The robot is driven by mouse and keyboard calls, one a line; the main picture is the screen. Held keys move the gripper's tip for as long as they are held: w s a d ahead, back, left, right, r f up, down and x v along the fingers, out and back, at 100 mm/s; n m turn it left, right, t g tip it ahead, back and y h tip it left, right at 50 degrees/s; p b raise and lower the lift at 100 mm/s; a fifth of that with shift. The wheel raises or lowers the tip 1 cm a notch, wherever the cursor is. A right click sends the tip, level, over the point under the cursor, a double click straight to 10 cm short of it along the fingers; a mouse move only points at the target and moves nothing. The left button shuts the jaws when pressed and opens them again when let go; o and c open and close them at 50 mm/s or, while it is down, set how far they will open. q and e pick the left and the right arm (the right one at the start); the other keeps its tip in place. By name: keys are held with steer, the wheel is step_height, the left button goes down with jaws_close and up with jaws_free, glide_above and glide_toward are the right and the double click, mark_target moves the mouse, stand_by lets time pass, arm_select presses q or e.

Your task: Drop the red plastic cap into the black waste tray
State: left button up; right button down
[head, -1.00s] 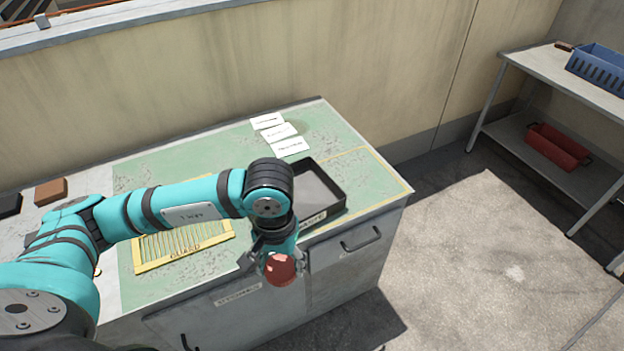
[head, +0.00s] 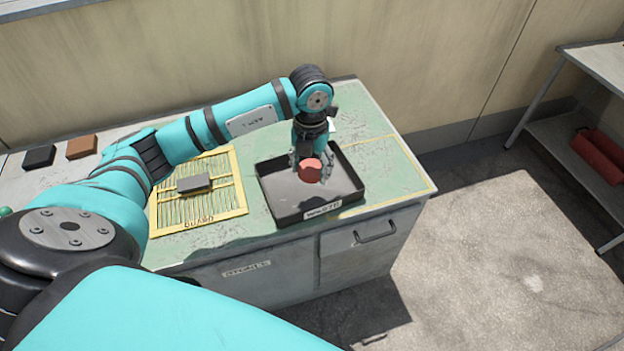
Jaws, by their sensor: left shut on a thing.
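The red plastic cap (head: 310,170) is held between the fingers of my left gripper (head: 318,168), which is shut on it. The gripper points down over the black waste tray (head: 290,216), with the cap above the tray's grey floor. I cannot tell the exact height of the cap above the floor. No other thing shows in the visible part of the tray. My right gripper is not in view.
A yellow-framed slatted guard (head: 225,211) lies left of the tray with a grey block (head: 194,184) on it. A black block (head: 39,157) and a brown block (head: 82,147) lie at the far left. A shelf (head: 575,150) with a red crate (head: 600,155) stands at right.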

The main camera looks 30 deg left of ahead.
arm_select(q)
steer(key=w+a+n, duration=0.2)
steer(key=a+n, duration=0.1)
steer(key=n, duration=0.6)
steer(key=n+b, duration=0.5)
glide_above(304, 185)
step_height(304, 185, down, 6)
steer(key=shift+w+a+r, duration=0.1)
steer(key=shift+p, duration=0.3)
steer(key=o, duration=0.8)
steer(key=shift+o, duration=0.2)
